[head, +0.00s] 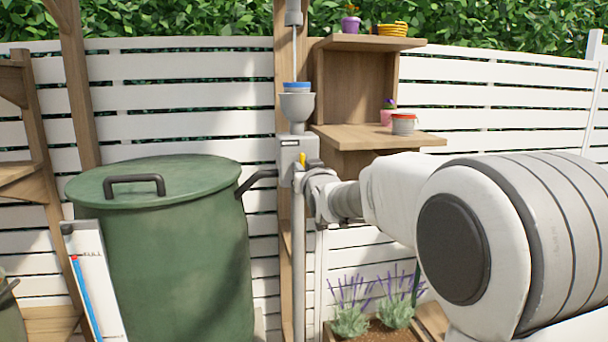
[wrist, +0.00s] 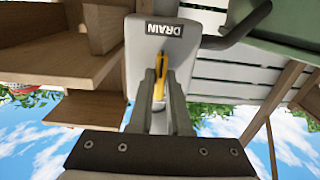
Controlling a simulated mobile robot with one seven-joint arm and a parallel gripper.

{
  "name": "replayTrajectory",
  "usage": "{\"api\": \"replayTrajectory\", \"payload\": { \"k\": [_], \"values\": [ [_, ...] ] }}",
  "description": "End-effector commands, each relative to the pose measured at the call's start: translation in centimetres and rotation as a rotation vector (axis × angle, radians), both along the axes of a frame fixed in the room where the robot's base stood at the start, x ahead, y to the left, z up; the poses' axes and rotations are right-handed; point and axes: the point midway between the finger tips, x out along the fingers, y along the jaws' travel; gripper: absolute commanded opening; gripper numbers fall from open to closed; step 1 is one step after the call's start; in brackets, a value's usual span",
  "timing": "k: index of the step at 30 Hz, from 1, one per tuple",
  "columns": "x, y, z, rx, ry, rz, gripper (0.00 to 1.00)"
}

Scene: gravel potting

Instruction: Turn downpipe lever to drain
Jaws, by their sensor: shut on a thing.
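The grey downpipe diverter box (head: 292,148) is fixed to a wooden post, right of the green barrel. Its yellow lever (head: 302,158) shows as a small tip above my gripper (head: 310,176), which is at the front of the box. In the wrist view the box (wrist: 158,55) carries a DRAIN label (wrist: 165,29), seen upside down. The yellow lever (wrist: 158,90) lies between the two fingers of my gripper (wrist: 162,78), which is shut on it. The fingers hide part of the lever, so its exact setting is hard to tell.
A grey funnel (head: 297,106) sits above the box. Wooden shelves (head: 375,136) with pots are at the right, and a lavender planter (head: 375,330) stands below.

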Motion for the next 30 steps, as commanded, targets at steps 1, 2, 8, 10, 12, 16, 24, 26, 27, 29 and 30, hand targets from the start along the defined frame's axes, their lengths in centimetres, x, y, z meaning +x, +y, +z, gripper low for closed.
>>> {"api": "replayTrajectory", "payload": {
  "k": [1,2,8,10,12,16,24,26,27,29,30],
  "values": [
    [0.02,-0.03,0.17,0.010,-0.002,-0.001,0.00],
    [0.02,-0.04,0.19,0.014,-0.001,-0.001,0.00],
    [0.03,-0.04,0.26,0.024,0.002,-0.001,0.00],
    [0.03,-0.04,0.27,0.024,0.002,-0.001,0.00],
    [0.03,-0.03,0.27,0.024,0.002,-0.001,0.00],
    [0.03,-0.03,0.27,0.024,0.002,-0.001,0.00],
    [0.01,-0.02,0.14,0.022,0.003,0.000,0.46],
    [0.01,-0.02,0.11,0.022,0.004,0.000,0.46],
    [0.01,-0.02,0.09,0.022,0.004,0.000,0.46],
    [0.00,-0.01,0.07,0.021,0.005,0.000,0.46],
    [-0.06,-0.03,0.07,0.021,0.005,0.000,0.46]
  ]
}}
